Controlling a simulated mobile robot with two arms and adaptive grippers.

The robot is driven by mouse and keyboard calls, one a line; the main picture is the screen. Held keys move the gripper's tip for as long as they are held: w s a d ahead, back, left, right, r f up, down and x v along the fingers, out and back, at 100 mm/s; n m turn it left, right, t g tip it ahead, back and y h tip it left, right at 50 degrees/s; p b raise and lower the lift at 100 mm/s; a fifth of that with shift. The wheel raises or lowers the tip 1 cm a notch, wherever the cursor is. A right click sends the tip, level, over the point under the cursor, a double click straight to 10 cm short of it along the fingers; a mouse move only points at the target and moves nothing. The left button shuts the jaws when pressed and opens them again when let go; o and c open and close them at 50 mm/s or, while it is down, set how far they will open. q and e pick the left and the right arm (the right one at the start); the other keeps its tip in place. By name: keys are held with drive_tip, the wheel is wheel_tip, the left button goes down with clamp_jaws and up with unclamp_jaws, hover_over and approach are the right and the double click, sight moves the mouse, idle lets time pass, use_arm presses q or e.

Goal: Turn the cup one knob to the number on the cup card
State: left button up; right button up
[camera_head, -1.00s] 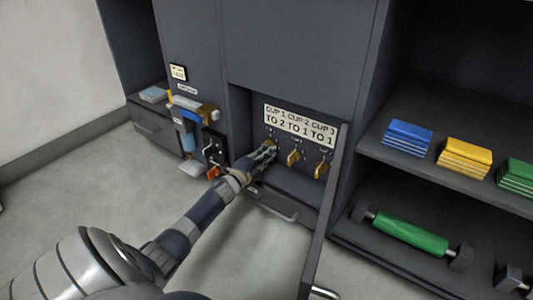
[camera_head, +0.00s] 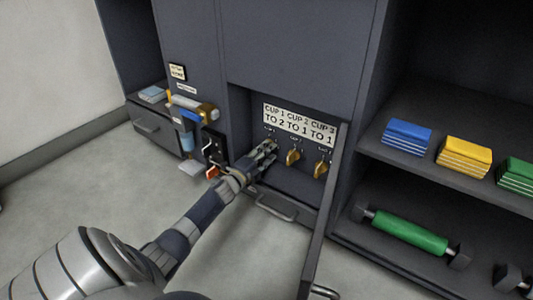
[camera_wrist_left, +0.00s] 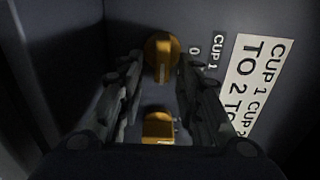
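The cup card (camera_head: 299,125) in the recess reads cup 1 to 2, cup 2 to 1, cup 3 to 1. My left gripper (camera_head: 269,146) is at the cup one knob, left of the other two knobs. In the left wrist view, the yellow cup one knob (camera_wrist_left: 161,57) sits between the open fingertips (camera_wrist_left: 160,68), with a 0 and "CUP 1" beside it. Its long side lies across that of the cup two knob (camera_wrist_left: 158,128). Its other dial numbers are hidden. The cup two knob also shows in the head view (camera_head: 293,157). My right gripper is out of view.
The cup three knob (camera_head: 320,169) is to the right. An open door (camera_head: 326,215) stands right of the recess. A handle (camera_head: 276,208) sits below. Shelves at right hold coloured blocks (camera_head: 407,136) and a green roller (camera_head: 410,232). The floor in front is clear.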

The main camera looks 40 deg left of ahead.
use_arm(q)
drive_tip(key=shift+s+f, duration=0.1)
drive_tip(key=shift+s, duration=0.55)
drive_tip(key=s+d, duration=0.1)
drive_tip(key=s, duration=0.9)
drive_tip(key=shift+s+d, duration=0.15)
drive_tip(key=shift+s, duration=0.2)
